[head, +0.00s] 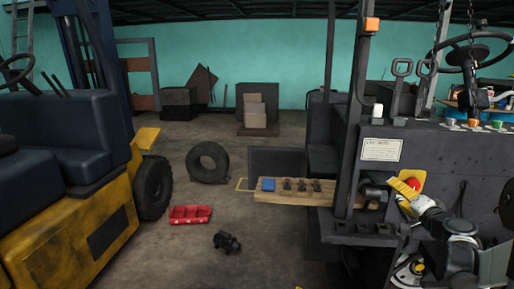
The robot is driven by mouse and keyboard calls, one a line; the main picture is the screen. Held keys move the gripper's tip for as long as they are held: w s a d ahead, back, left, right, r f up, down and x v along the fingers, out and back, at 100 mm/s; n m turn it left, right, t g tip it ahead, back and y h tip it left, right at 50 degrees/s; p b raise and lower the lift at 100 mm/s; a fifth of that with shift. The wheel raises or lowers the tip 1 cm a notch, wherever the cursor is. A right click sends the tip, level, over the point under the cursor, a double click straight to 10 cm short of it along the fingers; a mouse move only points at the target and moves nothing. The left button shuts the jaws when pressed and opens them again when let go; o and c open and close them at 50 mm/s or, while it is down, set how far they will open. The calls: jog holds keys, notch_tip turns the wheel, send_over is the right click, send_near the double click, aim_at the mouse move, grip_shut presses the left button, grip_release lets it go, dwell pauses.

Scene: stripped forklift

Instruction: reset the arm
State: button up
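My arm (462,226) shows at the lower right in white and black links, bent in front of the dark forklift body (456,160). Its far end runs up and left toward a yellow part (404,188) beside a red round part (412,180) on the forklift. I cannot make out my gripper's fingers among the dark parts there, or whether it holds anything.
A wooden plank (285,197) with a blue item (268,184) and small dark parts juts left from the forklift. A red tray (190,214), a dark part (227,242) and a tyre (208,162) are on the floor. A yellow forklift (75,235) stands left.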

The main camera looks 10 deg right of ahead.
jog(key=s+a+r+n+g+y, duration=0.1)
jog(key=s+a+n+g+y, duration=0.2)
jog(key=a, duration=0.9)
jog(key=s+a+r+n+g+y, duration=0.1)
jog(key=s+a+n, duration=0.3)
jog(key=a, duration=0.8)
jog(key=s+a+f+n+g+h, duration=0.1)
jog(key=s+a+f, duration=0.1)
jog(key=s, duration=0.6)
jog(key=s+a+f+n+g+h, duration=0.1)
jog(key=s+a, duration=0.3)
jog(key=s, duration=0.4)
jog(key=s+a+f+n+g, duration=0.3)
jog(key=s+f, duration=0.1)
jog(key=s, duration=0.4)
jog(key=shift+s+a+h, duration=0.2)
jog(key=shift+a+h, duration=0.15)
jog(key=shift+h, duration=0.05)
